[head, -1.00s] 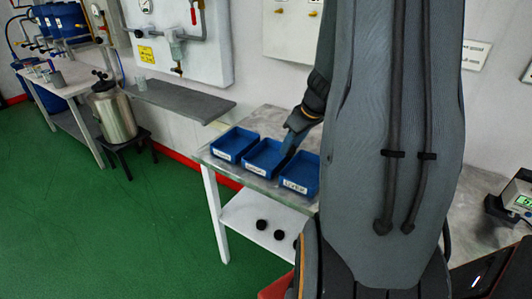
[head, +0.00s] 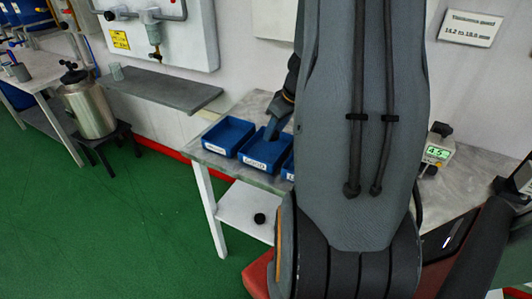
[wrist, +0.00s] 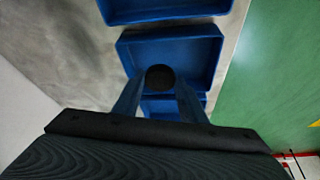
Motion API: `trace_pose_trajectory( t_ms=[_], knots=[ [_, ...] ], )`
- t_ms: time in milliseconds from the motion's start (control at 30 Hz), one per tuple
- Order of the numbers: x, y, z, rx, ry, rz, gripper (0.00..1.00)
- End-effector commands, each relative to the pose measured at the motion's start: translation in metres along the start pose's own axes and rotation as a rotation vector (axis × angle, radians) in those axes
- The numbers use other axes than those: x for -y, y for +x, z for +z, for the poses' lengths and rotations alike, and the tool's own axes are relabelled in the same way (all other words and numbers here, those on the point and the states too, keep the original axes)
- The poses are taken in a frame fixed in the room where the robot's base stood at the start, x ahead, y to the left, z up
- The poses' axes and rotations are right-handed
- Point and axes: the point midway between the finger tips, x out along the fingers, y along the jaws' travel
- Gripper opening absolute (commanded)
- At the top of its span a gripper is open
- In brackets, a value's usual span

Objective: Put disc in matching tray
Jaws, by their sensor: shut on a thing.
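My gripper (wrist: 160,85) is shut on a small dark round disc (wrist: 160,77). In the wrist view the disc is between the fingertips, over the near part of a blue tray (wrist: 190,50). In the head view my gripper (head: 271,132) is at the middle blue tray (head: 245,158), whose front label seems to read GOOD; the disc cannot be made out there. The left blue tray (head: 218,150) also has a white label, too small to read. The right tray (head: 288,166) is mostly hidden behind my arm. I cannot tell the disc's height above the tray floor.
The trays stand in a row on a grey-topped table (head: 195,150). A dark round piece (head: 259,218) lies on its lower shelf (head: 235,212). A device with a lit readout (head: 438,152) stands at right, below a wall sign about good thickness (head: 472,28). Green floor is open at left.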

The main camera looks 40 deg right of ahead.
Motion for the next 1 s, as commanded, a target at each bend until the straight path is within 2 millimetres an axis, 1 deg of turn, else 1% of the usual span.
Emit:
trace_pose_trajectory(
  t_ms=[33, 200, 533, 567, 600, 667, 700, 1000],
  knots=[
    [0.0, 0.007, 0.002, 0.001, 0.0, -0.001, 0.16],
    [0.001, 0.016, 0.006, 0.0, -0.002, -0.002, 0.16],
    [0.002, 0.018, 0.006, 0.0, -0.004, -0.002, 0.16],
    [0.002, 0.018, 0.006, 0.0, -0.004, -0.002, 0.39],
    [0.002, 0.018, 0.006, 0.0, -0.004, -0.002, 0.46],
    [0.002, 0.018, 0.006, 0.0, -0.004, -0.002, 0.56],
    [0.002, 0.018, 0.006, 0.0, -0.004, -0.002, 0.6],
    [0.002, 0.016, 0.006, -0.001, -0.005, -0.002, 0.6]
  ],
)
